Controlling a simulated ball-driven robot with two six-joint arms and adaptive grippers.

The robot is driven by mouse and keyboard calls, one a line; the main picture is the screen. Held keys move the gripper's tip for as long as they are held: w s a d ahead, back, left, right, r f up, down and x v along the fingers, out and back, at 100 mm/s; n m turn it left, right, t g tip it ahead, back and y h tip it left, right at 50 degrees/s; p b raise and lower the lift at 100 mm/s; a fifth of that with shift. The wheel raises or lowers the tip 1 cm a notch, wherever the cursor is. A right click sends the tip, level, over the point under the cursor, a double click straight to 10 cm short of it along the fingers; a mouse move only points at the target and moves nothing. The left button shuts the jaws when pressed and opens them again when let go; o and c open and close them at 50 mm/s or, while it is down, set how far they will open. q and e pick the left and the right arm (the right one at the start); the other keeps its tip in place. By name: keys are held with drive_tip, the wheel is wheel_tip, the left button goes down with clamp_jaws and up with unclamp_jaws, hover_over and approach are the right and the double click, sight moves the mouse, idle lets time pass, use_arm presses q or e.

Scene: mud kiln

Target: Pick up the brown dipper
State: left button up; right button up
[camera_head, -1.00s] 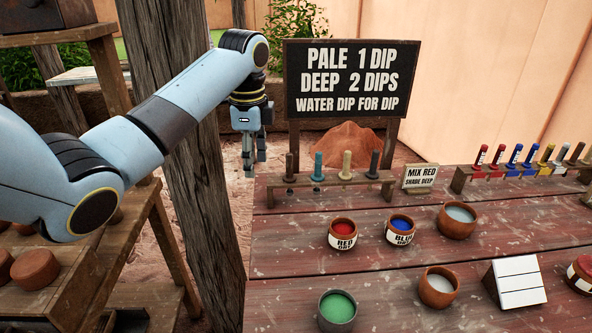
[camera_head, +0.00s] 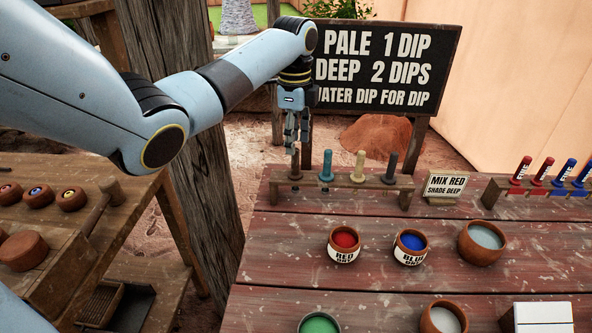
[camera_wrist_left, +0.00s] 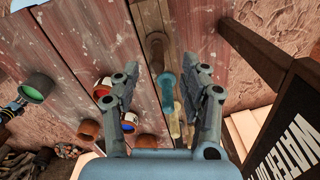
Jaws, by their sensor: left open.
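The brown dipper (camera_head: 295,163) stands upright at the left end of a wooden rack (camera_head: 340,191) on the table. Beside it in the rack are a teal dipper (camera_head: 326,166), a tan dipper (camera_head: 359,166) and a dark grey dipper (camera_head: 390,167). My left gripper (camera_head: 297,143) points down just over the brown dipper, open and empty. In the left wrist view the brown dipper (camera_wrist_left: 155,46) shows between the open fingers, with the teal dipper (camera_wrist_left: 165,83) close by. I cannot tell whether the fingertips touch it.
A dark sign (camera_head: 385,70) stands behind the rack. A small card (camera_head: 445,186) stands right of the rack. Red (camera_head: 344,243) and blue (camera_head: 410,245) pots and a pale-filled bowl (camera_head: 481,243) sit in front. A wooden post (camera_head: 190,150) rises left of the table.

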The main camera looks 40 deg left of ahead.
sight(295, 174)
use_arm(q)
drive_tip(key=f, duration=0.4)
drive_tip(key=shift+s+d, duration=0.15)
drive_tip(key=shift+d, duration=0.05)
drive_tip(key=shift+f, duration=0.35)
drive_tip(key=c, duration=0.9)
clamp_jaws()
use_arm(e)
drive_tip(key=shift+w+d+r, duration=0.1)
drive_tip(key=shift+w+r, duration=0.2)
drive_tip(key=shift+w, duration=0.25)
